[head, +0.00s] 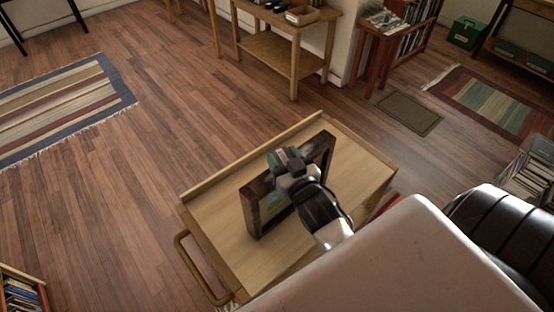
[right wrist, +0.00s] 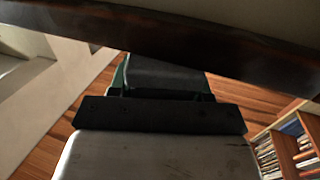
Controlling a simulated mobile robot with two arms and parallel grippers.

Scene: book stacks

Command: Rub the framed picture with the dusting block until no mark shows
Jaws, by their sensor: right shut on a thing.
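The framed picture (head: 256,207) has a dark brown wooden frame and stands upright on the light wooden cart top (head: 215,208). A strip of its greenish picture shows at the lower left; my gripper and arm hide much of the rest. My right gripper (head: 291,168) is at the upper part of the frame, shut on the dusting block. The block shows in the right wrist view (right wrist: 163,76) as a dark grey piece with green edges, close below the dark frame edge (right wrist: 190,42). I cannot tell whether it touches the picture, or whether marks show. My left gripper is out of view.
The cart has a raised back lip and a curved handle (head: 190,262) at its left. Bare cart top lies left and right of the frame. A wooden table (head: 290,50) with a tray stands behind, beyond open floor. Striped rugs (head: 60,105) lie at left and right.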

